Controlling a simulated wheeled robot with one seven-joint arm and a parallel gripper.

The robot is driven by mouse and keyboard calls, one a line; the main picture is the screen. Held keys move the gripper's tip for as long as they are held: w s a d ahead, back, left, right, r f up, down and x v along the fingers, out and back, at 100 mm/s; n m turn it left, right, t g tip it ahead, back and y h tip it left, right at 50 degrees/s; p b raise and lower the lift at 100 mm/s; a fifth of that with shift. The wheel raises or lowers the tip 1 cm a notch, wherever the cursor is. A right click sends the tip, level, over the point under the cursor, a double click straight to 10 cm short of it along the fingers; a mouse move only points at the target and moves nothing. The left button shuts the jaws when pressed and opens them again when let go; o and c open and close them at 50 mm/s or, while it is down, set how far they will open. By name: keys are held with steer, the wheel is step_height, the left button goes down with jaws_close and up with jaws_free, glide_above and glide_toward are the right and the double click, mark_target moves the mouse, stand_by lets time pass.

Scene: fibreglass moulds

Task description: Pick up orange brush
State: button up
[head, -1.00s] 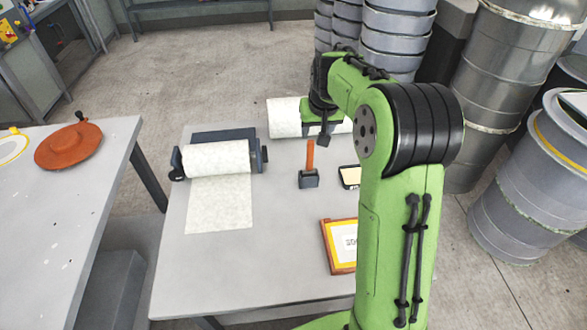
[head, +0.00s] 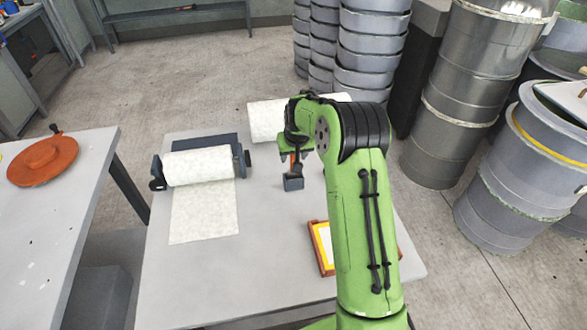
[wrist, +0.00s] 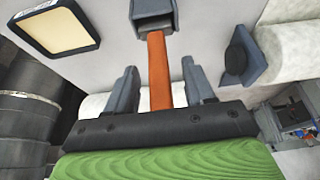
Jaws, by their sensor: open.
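The orange brush has an orange handle and a dark grey head. In the head view its grey head (head: 293,183) rests on the grey table (head: 265,265), and my gripper (head: 290,155) is over the handle, hiding part of it. In the wrist view the orange handle (wrist: 159,70) runs between the two grey fingers of my gripper (wrist: 160,88), with a gap on each side. The brush head shows at the top of that view. My gripper is open and holds nothing.
A dispenser with a white fabric roll (head: 195,166) stands left of the brush. Another white roll (head: 265,120) lies behind it. A framed sign (head: 318,240) lies in front, beside my arm. In the wrist view a black-rimmed tray (wrist: 55,22) is near the brush.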

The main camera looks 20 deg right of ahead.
jaws_close()
